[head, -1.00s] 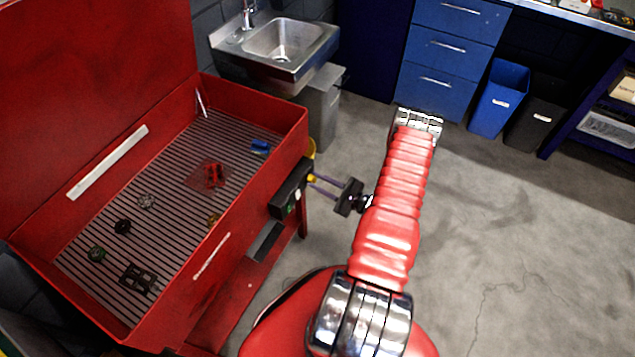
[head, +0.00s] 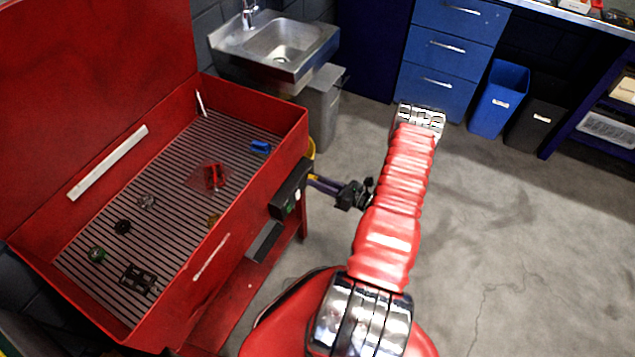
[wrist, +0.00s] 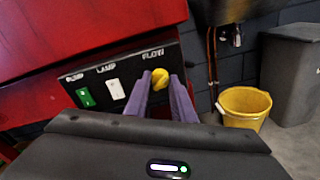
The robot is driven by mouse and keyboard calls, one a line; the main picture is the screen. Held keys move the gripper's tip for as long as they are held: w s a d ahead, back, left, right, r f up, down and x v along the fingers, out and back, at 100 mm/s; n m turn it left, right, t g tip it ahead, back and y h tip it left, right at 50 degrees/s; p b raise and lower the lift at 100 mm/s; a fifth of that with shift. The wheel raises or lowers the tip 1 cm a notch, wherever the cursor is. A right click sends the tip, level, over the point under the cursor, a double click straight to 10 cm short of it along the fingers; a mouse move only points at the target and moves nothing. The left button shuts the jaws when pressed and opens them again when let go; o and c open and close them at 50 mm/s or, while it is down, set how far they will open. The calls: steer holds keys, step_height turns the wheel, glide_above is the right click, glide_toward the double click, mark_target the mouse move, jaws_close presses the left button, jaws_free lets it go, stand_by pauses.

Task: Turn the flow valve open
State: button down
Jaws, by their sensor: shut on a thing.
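The flow valve is a yellow knob (wrist: 160,79) under the word FLOW on a black control panel (wrist: 110,82), in the wrist view. The panel (head: 290,190) is fixed to the front right side of the red parts washer in the head view. My gripper (wrist: 161,84) reaches the panel with its two purple fingers on either side of the knob, shut on it. In the head view my gripper (head: 314,181) points left at the panel, and the knob is mostly hidden there.
A green PUMP switch (wrist: 86,97) and a white LAMP switch (wrist: 116,89) sit left of the knob. A yellow bucket (wrist: 244,105) and a grey bin (wrist: 292,75) stand to the right. The red washer basin (head: 210,262) holds small parts. Open floor lies right of my arm.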

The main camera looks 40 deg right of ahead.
steer(key=shift+d+m, duration=0.2)
steer(key=shift+m, duration=1.4)
steer(key=c, duration=1.5)
jaws_free()
steer(key=shift+s, duration=0.1)
steer(key=v, duration=1.3)
steer(key=shift+s+d, duration=0.2)
steer(key=shift+s, duration=0.05)
